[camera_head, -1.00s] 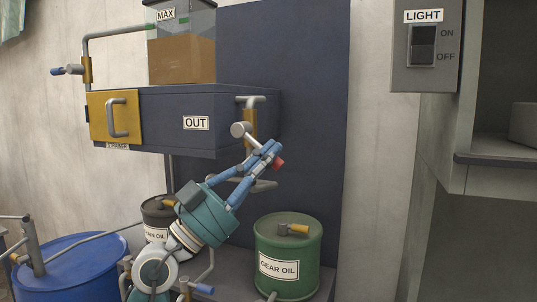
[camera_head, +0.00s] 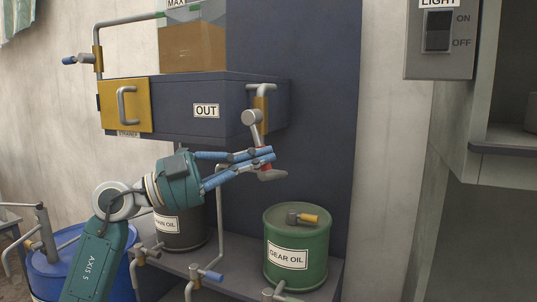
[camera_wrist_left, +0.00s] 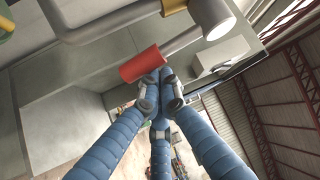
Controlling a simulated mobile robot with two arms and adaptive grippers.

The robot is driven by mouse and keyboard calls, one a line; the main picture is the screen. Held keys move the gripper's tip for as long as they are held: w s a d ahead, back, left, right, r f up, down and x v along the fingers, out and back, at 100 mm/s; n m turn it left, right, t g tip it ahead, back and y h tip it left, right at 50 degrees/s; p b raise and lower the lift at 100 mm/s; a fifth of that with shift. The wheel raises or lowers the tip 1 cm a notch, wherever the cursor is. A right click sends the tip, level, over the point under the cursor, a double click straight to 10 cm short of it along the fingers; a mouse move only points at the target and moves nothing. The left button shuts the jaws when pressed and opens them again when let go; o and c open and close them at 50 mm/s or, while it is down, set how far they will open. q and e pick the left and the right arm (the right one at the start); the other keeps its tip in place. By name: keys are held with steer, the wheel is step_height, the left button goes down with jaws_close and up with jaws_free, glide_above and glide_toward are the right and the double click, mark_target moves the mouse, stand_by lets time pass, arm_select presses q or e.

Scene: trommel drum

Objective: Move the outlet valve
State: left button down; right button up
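The outlet valve (camera_head: 252,117) is a grey cylinder below the pipe at the right end of the dark box labelled OUT (camera_head: 206,110). Its lever runs down, leaning slightly right, to a red grip (camera_head: 263,167). In the wrist view the red grip (camera_wrist_left: 145,62) lies just beyond the fingertips, with the valve's grey end (camera_wrist_left: 212,18) at upper right. My left gripper (camera_head: 271,154) has its blue fingers drawn together. Its tips (camera_wrist_left: 164,76) are at the grip's side, seemingly touching it, not around it. My right gripper is not in view.
A green GEAR OIL drum (camera_head: 297,245) stands on the shelf below right, and a dark oil drum (camera_head: 182,228) stands behind my left arm. A blue barrel (camera_head: 72,262) is at lower left. A light switch panel (camera_head: 440,45) is at upper right. The dark backboard right of the valve is clear.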

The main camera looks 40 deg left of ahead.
arm_select(q)
steer(key=shift+s+a+f+m+g+y+b, duration=0.2)
steer(key=shift+a+f+m+g+b, duration=0.15)
steer(key=shift+a, duration=0.25)
steer(key=shift+s+a+f+m+g+y+b, duration=0.1)
steer(key=shift+a+m+g+y+b, duration=0.15)
steer(key=shift+a+m+g, duration=0.25)
steer(key=shift+a, duration=0.15)
steer(key=shift+w, duration=0.1)
